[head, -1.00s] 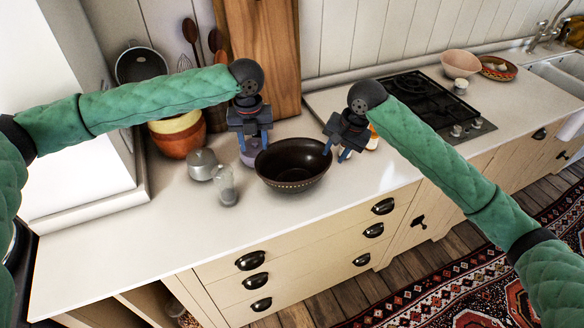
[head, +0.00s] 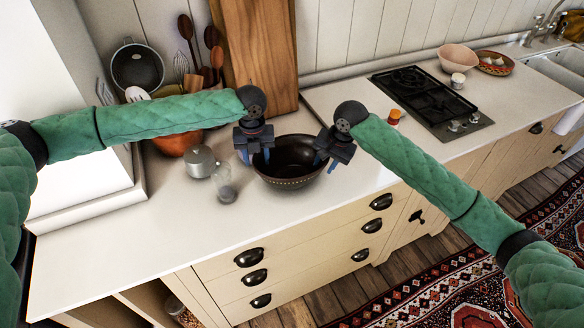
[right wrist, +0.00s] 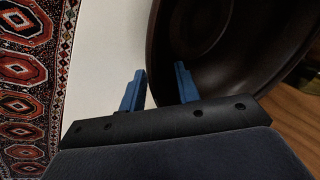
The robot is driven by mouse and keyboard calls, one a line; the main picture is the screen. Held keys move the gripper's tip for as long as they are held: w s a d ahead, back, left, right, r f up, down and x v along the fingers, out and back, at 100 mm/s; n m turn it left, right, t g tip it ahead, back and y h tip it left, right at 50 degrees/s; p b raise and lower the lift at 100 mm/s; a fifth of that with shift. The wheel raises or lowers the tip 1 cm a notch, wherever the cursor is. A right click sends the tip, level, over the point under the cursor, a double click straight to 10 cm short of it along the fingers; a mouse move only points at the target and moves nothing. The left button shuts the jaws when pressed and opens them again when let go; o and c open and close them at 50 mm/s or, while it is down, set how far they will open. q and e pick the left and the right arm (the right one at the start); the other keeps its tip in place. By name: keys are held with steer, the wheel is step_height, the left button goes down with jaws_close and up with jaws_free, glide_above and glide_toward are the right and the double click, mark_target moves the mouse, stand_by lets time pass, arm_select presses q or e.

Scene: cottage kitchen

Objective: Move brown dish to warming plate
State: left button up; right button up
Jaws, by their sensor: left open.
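The brown dish (head: 290,178) is a dark, wide bowl with a dotted band, upright on the white counter. My left gripper (head: 255,158) is open at the dish's left rim. My right gripper (head: 326,164) is at its right rim, fingers pointing down. In the right wrist view, the right gripper's (right wrist: 160,88) blue fingers are spread, with the edge of the brown dish (right wrist: 215,55) showing between them; contact cannot be told. A black hob (head: 425,98) is set in the counter to the right; I cannot make out a separate warming plate.
A grey lidded pot (head: 201,162) and a glass jar (head: 225,186) stand left of the dish. A small orange-topped jar (head: 394,116) stands beside the hob. A wooden board (head: 262,50) leans behind. The front counter is clear.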

arm_select(q)
steer(key=shift+s+r, duration=0.25)
arm_select(e)
steer(key=shift+s+r, duration=0.2)
steer(key=shift+s, duration=0.05)
arm_select(q)
steer(key=c, duration=0.6)
arm_select(e)
steer(key=c, duration=0.6)
arm_select(q)
steer(key=shift+w+f, duration=0.1)
jaws_close()
arm_select(e)
steer(key=shift+w+f, duration=0.1)
jaws_close()
arm_select(q)
steer(key=shift+a, duration=0.1)
